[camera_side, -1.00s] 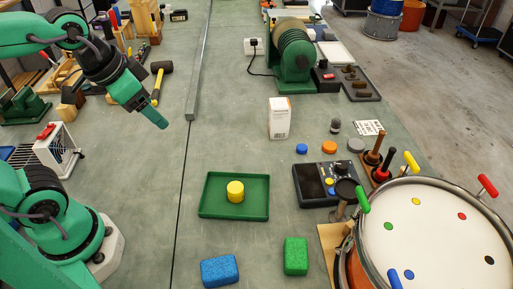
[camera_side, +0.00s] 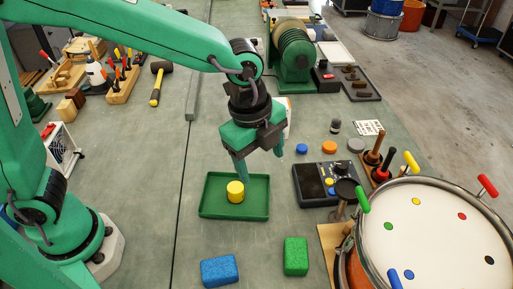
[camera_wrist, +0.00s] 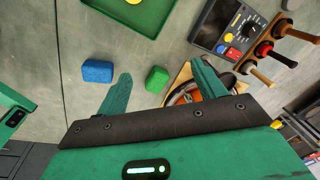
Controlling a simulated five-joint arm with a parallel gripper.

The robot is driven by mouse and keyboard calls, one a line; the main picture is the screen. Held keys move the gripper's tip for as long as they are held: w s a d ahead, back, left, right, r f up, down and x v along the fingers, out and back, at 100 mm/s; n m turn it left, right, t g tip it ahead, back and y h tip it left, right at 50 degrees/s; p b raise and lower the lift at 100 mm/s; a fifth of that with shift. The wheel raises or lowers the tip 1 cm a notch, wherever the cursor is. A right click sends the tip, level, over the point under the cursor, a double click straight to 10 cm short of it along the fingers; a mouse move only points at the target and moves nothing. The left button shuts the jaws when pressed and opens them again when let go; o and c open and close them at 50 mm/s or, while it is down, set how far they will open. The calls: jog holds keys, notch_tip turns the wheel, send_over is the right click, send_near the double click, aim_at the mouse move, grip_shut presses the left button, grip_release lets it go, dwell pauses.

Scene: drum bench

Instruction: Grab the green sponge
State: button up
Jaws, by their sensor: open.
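The green sponge (camera_side: 296,256) lies on the bench at the front, right of the blue sponge (camera_side: 220,270). In the wrist view the green sponge (camera_wrist: 157,79) shows between my two fingers, beyond their tips, and the blue sponge (camera_wrist: 98,71) is to its left. My gripper (camera_side: 260,165) points down above the back part of the green tray (camera_side: 259,213), behind the green sponge in the side view. It is open and empty, its fingers spread wide in the wrist view (camera_wrist: 160,80).
A yellow cylinder (camera_side: 235,191) stands in the tray. A drum (camera_side: 430,240) with coloured pegs stands at the right, close to the green sponge. A dark control box (camera_side: 322,184) sits behind it. Bare bench lies between the tray and the sponges.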

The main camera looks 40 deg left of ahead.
aim_at(297, 251)
jog(key=s+d+f+m, duration=0.1)
jog(key=d+f+m, duration=0.2)
jog(key=d, duration=0.1)
jog(key=s+d+f+m+g, duration=0.1)
jog(key=d+f+m, duration=0.1)
jog(key=d+f, duration=0.1)
jog(key=s+d+f+m+y, duration=0.1)
jog(key=d+f+m, duration=0.2)
jog(key=d, duration=0.2)
jog(key=shift+d+f+m, duration=0.2)
jog(key=shift+d+m, duration=0.1)
jog(key=shift+s+f, duration=0.15)
jog(key=shift+f, duration=3.75)
jog(key=c, duration=1)
jog(key=shift+r, duration=0.15)
jog(key=shift+c, duration=0.2)
jog(key=shift+r, duration=0.6)
jog(key=r, duration=0.3)
jog(key=shift+s+d+r, duration=0.1)
jog(key=shift+s, duration=0.25)
jog(key=s+d+r, duration=0.1)
jog(key=s+r, duration=0.5)
jog(key=s, duration=0.4)
jog(key=shift+s+d+r, duration=0.2)
jog(key=shift+s+d, duration=0.1)
jog(key=shift+s, duration=0.05)
